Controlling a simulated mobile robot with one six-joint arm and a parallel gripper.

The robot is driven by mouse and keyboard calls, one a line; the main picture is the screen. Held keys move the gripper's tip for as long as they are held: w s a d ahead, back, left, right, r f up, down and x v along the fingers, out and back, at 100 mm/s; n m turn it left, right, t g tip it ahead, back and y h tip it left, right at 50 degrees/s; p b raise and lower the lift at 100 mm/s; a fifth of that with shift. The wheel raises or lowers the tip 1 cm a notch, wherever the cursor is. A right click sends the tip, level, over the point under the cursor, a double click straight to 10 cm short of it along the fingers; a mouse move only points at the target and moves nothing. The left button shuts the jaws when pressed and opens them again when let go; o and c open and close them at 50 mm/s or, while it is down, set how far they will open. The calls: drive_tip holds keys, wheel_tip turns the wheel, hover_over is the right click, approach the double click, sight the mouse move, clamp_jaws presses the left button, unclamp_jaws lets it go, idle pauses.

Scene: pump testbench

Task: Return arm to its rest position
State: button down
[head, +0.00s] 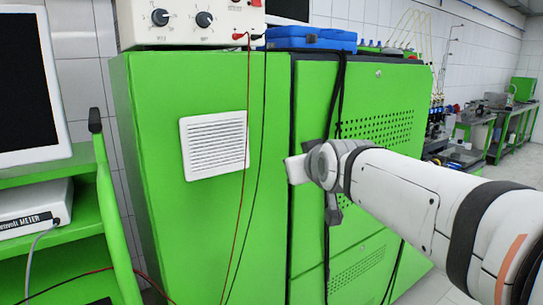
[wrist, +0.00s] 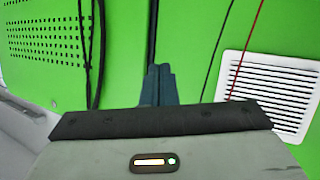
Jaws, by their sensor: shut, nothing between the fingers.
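My white arm reaches in from the right of the head view, in front of the green cabinet (head: 205,235). My gripper (head: 333,216) shows there as a small dark shape below the wrist, partly hidden by it. In the wrist view my gripper (wrist: 158,72) has its two dark fingers together, with nothing between them. Green cabinet front (wrist: 190,40) and cables fill the view beyond the fingertips. I cannot tell the exact gap between the fingers and the cabinet.
A white vent grille (head: 214,145) is on the cabinet. Red and black cables (head: 243,175) hang down its front. A knobbed instrument (head: 185,22) and a blue case (head: 311,38) sit on top. A green rack with a monitor (head: 30,85) stands left. Floor shows at lower right.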

drive_tip(key=s+d+f+m+g, duration=0.1)
drive_tip(key=s+d+f+g, duration=0.1)
drive_tip(key=s+f, duration=0.5)
drive_tip(key=s+d+f+m+g+h, duration=0.1)
drive_tip(key=s+d+f+g, duration=0.2)
drive_tip(key=s+f+g, duration=0.2)
drive_tip(key=s+d+f+m+g+h, duration=0.1)
drive_tip(key=s+d+f+m+g, duration=0.1)
drive_tip(key=s+f, duration=0.9)
drive_tip(key=shift+d+f+g+p, duration=0.4)
drive_tip(key=shift+d+f+g, duration=0.25)
drive_tip(key=shift+f+g, duration=0.4)
drive_tip(key=shift+r, duration=0.1)
